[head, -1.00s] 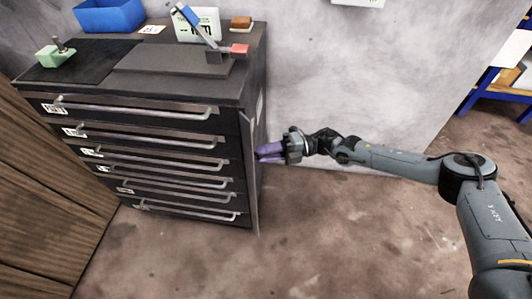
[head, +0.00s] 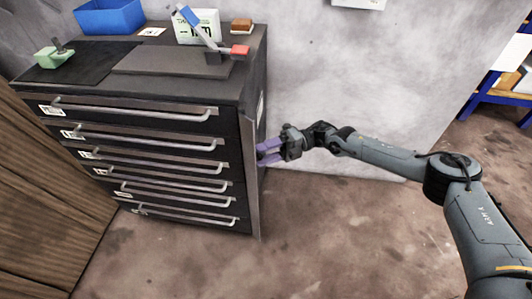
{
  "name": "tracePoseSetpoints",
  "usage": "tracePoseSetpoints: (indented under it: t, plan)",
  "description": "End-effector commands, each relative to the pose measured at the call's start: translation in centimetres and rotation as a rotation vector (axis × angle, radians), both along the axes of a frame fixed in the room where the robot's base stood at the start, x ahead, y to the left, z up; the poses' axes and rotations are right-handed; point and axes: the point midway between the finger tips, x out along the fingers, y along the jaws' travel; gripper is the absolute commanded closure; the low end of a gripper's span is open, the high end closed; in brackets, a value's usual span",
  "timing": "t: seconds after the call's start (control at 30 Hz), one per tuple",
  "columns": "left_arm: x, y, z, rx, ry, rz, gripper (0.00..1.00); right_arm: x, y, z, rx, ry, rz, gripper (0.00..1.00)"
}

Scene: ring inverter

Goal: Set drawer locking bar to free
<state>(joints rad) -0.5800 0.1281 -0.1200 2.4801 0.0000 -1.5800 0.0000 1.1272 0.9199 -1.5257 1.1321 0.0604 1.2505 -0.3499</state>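The drawer cabinet (head: 150,125) stands at the left in the head view, with several shut drawers. The locking bar (head: 251,185) is a tall, narrow grey strip running upright along the cabinet's right front edge. My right gripper (head: 264,154) is just right of the bar, at about its mid-height. Its two purple fingers point left at the bar and are apart, with nothing seen between them. I cannot tell whether a fingertip touches the bar. My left gripper is not in view.
A blue bin (head: 110,16), a green vise-like tool (head: 54,56) and a hinged tool with a red end (head: 214,45) stand on the cabinet top. A wooden panel (head: 45,190) is at the left. The floor (head: 330,240) in front is clear.

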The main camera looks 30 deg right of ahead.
Motion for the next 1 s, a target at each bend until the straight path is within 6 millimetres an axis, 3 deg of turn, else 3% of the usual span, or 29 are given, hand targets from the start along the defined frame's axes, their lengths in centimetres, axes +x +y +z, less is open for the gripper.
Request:
tracePoseSetpoints:
  t: [0.33,0.8,1.0]
  plan:
    - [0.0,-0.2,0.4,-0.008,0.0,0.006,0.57,-0.1,-0.9,0.1,0.0,0.0,-0.001,0.46]
    - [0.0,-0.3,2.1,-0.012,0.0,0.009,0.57,-1.0,-8.2,0.1,-0.001,0.001,-0.002,0.46]
    - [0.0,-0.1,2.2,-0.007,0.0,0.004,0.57,-1.2,-10.2,0.0,0.0,0.0,-0.001,0.46]
